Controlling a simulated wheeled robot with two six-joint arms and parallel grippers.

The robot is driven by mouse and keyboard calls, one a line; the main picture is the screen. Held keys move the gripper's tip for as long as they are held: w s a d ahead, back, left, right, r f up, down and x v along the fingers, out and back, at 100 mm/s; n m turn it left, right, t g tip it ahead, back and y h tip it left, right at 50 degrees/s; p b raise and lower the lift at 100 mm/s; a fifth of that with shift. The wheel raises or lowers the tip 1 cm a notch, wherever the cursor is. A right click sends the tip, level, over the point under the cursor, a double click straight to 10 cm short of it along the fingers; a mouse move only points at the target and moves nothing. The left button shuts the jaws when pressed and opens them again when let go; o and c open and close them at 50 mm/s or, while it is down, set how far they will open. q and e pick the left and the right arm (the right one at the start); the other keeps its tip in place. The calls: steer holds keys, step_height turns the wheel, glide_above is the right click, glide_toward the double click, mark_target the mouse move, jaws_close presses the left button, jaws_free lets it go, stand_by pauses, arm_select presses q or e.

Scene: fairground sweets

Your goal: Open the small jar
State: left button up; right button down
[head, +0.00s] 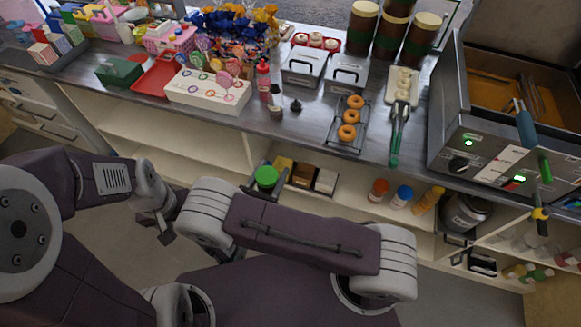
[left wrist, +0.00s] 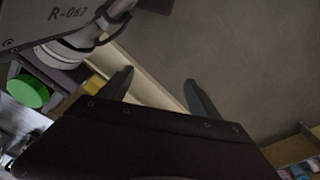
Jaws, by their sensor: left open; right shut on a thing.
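The small jar shows as a round green lid (head: 266,176) in the head view, in front of the lower shelf; its body is mostly hidden below the lid and by my right arm. My right gripper (head: 267,187) is shut on the jar, its dark fingers beside and under the lid. The green lid also shows at the left of the left wrist view (left wrist: 28,91), under my right wrist. My left gripper (head: 160,226) is open and empty, to the left of the jar and apart from it. Its two fingers (left wrist: 160,92) have nothing between them in the left wrist view.
The counter (head: 215,122) above holds a donut rack (head: 348,120), a white patterned box (head: 208,92), a red bottle (head: 263,80) and a fryer (head: 500,150). Several bottles, one with a blue lid (head: 402,193), stand on the lower shelf. The shelf's left part (head: 160,140) is empty.

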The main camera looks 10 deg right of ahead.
steer(key=shift+w+a+r+n+y, duration=0.15)
steer(key=shift+a+n+y, duration=0.15)
steer(key=shift+a, duration=0.6)
arm_select(q)
steer(key=shift+c, duration=0.7)
arm_select(e)
steer(key=shift+d, duration=0.1)
arm_select(q)
step_height(320, 180, up, 9)
steer(key=m+g, duration=0.1)
steer(key=m, duration=2.4)
glide_above(260, 176)
steer(key=shift+w, duration=0.15)
steer(key=shift+s+d, duration=0.1)
steer(key=shift+s, duration=0.1)
step_height(260, 176, down, 8)
